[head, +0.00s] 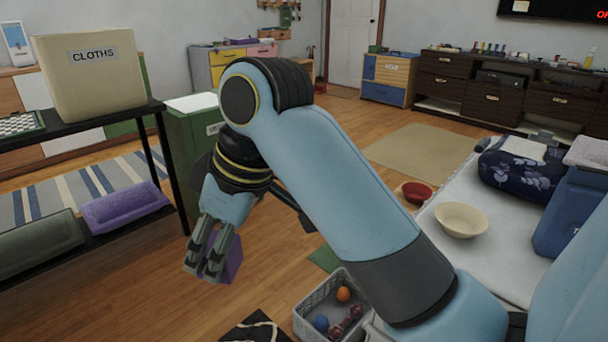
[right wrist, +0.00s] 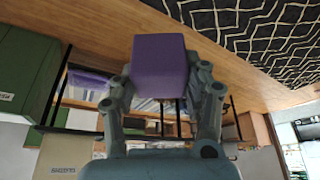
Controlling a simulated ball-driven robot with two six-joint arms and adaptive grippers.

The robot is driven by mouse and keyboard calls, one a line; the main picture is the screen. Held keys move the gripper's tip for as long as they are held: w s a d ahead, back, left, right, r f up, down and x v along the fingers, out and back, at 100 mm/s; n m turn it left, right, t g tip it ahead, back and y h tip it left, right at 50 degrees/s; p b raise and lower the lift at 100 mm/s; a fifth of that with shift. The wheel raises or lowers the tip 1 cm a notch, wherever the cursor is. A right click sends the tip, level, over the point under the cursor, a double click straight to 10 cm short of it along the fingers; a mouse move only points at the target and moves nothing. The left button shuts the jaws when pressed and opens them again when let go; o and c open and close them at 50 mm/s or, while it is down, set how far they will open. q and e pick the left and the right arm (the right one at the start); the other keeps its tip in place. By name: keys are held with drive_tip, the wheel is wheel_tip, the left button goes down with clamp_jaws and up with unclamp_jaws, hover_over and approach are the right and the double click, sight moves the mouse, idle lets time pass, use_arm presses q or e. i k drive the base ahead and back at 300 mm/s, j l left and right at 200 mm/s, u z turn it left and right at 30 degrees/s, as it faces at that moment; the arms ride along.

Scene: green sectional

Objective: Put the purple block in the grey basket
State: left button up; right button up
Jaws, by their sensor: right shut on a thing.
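The purple block (right wrist: 160,66) is between the fingers of my right gripper (right wrist: 165,95) in the right wrist view. In the head view my right gripper (head: 210,262) hangs over the wooden floor, shut on the purple block (head: 229,262), which is partly hidden behind the fingers. The grey basket (head: 312,319) stands at the bottom middle of the head view, to the right of the gripper and apart from it. My left gripper is not in view.
A black shelf (head: 150,107) at left carries a cloths box (head: 90,75) and a purple bundle (head: 122,206). A green bin (head: 195,150) stands behind my arm. A white surface (head: 490,225) with a cream bowl (head: 461,219) is at right. A dark patterned mat (head: 256,328) lies left of the basket.

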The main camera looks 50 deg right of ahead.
sight(326, 310)
drive_tip(key=i+z, duration=0.45)
drive_tip(key=i, duration=0.15)
drive_tip(key=i+j+z, duration=0.25)
drive_tip(key=i+z, duration=0.25)
drive_tip(key=i+l+z, duration=0.1)
drive_tip(key=i+z, duration=0.15)
drive_tip(key=z, duration=0.15)
drive_tip(key=i+z, duration=0.2)
drive_tip(key=z, duration=0.2)
drive_tip(key=i+z, duration=0.25)
drive_tip(key=z, duration=0.2)
drive_tip(key=i+j+z, duration=0.2)
drive_tip(key=z, duration=0.2)
